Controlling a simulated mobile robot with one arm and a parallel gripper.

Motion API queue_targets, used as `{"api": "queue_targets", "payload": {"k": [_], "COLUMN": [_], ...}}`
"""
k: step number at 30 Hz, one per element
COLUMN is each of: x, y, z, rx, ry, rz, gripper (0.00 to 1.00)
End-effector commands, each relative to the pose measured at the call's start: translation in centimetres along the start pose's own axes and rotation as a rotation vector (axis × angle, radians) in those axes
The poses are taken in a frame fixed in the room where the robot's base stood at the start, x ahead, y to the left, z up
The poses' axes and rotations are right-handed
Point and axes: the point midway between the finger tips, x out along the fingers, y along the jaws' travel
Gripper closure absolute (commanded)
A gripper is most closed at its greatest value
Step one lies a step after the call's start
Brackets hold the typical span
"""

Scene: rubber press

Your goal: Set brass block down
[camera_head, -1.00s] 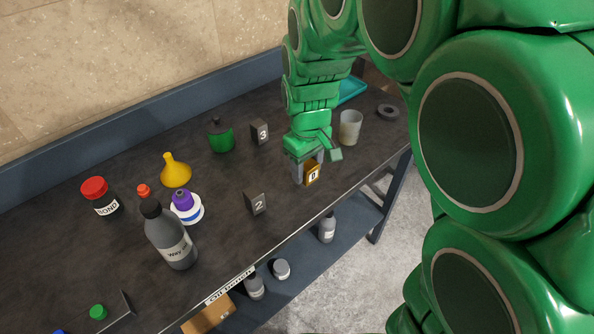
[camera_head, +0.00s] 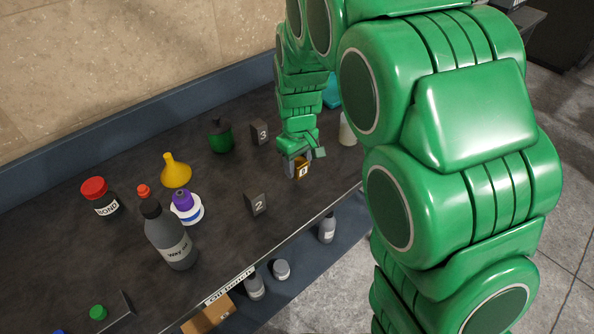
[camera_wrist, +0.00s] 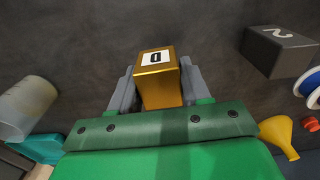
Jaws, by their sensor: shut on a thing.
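The brass block (camera_head: 302,170) is a small gold block with a white label bearing a dark mark. My gripper (camera_head: 297,167) is shut on it, above the right part of the dark bench top (camera_head: 240,243). In the wrist view the brass block (camera_wrist: 160,85) sits between the two grey fingers of my gripper (camera_wrist: 158,90), label end outward. I cannot tell whether its lower end touches the bench.
Number signs 2 (camera_head: 256,204) and 3 (camera_head: 259,132) stand left of my gripper. A green can (camera_head: 221,136), a yellow funnel (camera_head: 175,170) and a grey bottle (camera_head: 168,236) stand further left. A translucent cup (camera_head: 347,130) stands to the right. Bare bench lies between sign 2 and my gripper.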

Motion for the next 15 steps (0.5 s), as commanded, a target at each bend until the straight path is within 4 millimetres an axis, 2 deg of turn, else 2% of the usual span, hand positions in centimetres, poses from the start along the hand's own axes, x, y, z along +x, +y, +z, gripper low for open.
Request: {"api": "queue_targets", "payload": {"k": [5,12,15], "x": [0.6,3.5,3.8], "y": [0.2,0.2,0.2], "z": [-0.5,-0.3,-0.4], "rx": [0.000,0.001,0.001], "ry": [0.000,-0.004,-0.002], "rz": [0.000,-0.002,-0.001], "gripper": [1.00,1.00,1.00]}}
